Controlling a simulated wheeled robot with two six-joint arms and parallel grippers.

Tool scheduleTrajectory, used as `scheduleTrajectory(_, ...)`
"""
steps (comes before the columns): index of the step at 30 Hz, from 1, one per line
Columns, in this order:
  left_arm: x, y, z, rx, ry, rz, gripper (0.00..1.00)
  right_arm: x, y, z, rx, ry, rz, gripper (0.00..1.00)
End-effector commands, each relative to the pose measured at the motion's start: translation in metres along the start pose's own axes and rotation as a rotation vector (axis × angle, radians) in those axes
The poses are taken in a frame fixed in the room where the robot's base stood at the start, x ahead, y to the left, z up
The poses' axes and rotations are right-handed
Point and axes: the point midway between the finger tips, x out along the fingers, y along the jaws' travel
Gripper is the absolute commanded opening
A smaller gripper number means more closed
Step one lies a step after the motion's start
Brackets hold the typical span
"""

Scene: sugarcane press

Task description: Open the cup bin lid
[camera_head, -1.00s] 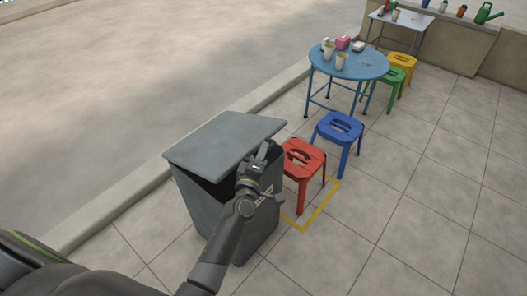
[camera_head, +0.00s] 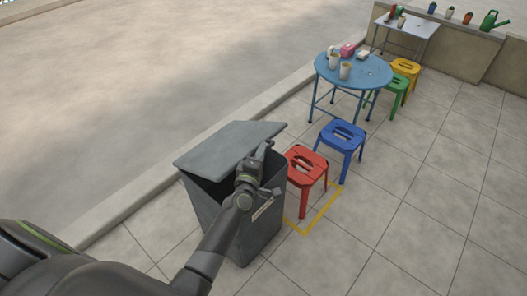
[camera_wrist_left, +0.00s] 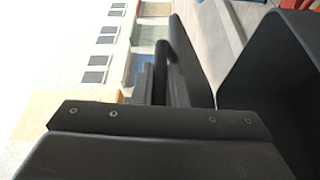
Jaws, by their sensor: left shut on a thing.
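The grey cup bin (camera_head: 250,228) stands on the paving, left of the red stool. Its flat grey lid (camera_head: 222,148) is tilted up, with a dark gap between it and the bin's rim. My left gripper (camera_head: 264,150) is at the lid's right edge, shut on the lid. The exact contact is hidden in the head view by the gripper itself. In the left wrist view, dark surfaces fill the middle and right, and the grip is hard to make out. My right gripper is not in view.
A red stool (camera_head: 305,168) stands close to the bin's right, by a yellow floor marking (camera_head: 318,215). A blue stool (camera_head: 341,136) and a round blue table (camera_head: 368,72) with cups stand farther back. The paving at right is clear.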

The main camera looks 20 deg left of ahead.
Motion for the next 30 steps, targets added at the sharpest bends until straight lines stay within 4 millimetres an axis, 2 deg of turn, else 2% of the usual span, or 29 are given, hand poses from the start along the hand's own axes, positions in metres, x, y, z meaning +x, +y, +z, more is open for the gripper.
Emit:
scheduleTrajectory(1,0.002,0.007,-0.002,-0.006,-0.001,-0.002,0.00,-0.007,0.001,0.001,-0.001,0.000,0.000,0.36)
scheduleTrajectory(17,0.010,0.038,-0.024,-0.099,-0.002,-0.044,0.00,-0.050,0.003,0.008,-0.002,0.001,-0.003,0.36)
scheduleTrajectory(30,0.024,0.076,-0.058,-0.228,-0.002,-0.100,0.00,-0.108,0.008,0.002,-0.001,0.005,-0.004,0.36)
